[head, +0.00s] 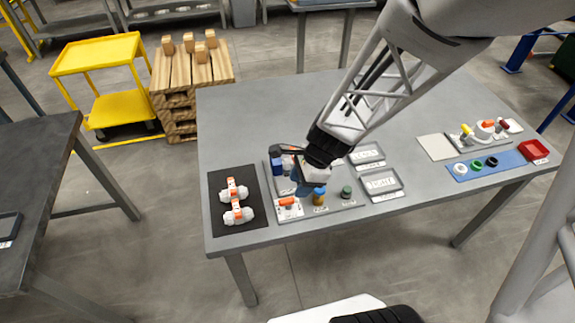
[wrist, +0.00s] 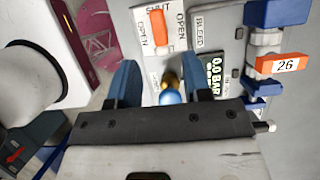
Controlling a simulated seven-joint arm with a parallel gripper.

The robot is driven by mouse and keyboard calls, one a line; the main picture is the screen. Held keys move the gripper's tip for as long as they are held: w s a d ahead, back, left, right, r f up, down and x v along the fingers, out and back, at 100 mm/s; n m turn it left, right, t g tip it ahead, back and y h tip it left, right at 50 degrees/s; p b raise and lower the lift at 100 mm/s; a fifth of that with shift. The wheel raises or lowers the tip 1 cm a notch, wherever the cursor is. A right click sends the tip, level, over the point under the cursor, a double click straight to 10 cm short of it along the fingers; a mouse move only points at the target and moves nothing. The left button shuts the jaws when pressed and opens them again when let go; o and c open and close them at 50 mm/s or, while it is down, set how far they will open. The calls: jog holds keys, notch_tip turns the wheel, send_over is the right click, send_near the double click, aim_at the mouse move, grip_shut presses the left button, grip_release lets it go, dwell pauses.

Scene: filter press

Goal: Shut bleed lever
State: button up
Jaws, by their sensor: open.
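An orange lever (head: 289,201) sits on a small white plate near the front of the grey panel. In the wrist view the orange lever (wrist: 158,29) lies across its plate, with "OPEN" printed on either side and another word partly covered by the lever. A "BLEED" label (wrist: 208,29) is beside the plate. My gripper (head: 305,187) is low over the panel, just behind and right of the lever. In the wrist view my gripper (wrist: 167,82) has its blue fingers apart. A brass part with a blue ball (wrist: 171,96) shows between them; I cannot tell its depth.
A black mat (head: 219,183) with white and orange fittings is left of the panel. Grey trays (head: 381,184) stand right.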

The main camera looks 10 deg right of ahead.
jog(key=shift+v, duration=0.85)
jog(key=s+r+n+t+h, duration=0.1)
jog(key=s+r+n, duration=0.2)
jog(key=r+n, duration=0.3)
jog(key=s+d+r+n+h, duration=0.1)
jog(key=s+r+n+h, duration=0.1)
jog(key=s+r+n, duration=0.2)
jog(key=s+d+r+n+t+h, duration=0.1)
jog(key=s+r+n, duration=0.3)
jog(key=r+n, duration=0.4)
notch_tip(320, 180, up, 4)
jog(key=shift+s+r+t+h, duration=0.1)
jog(key=shift+s+t+h, duration=0.05)
jog(key=shift+t+h, duration=0.15)
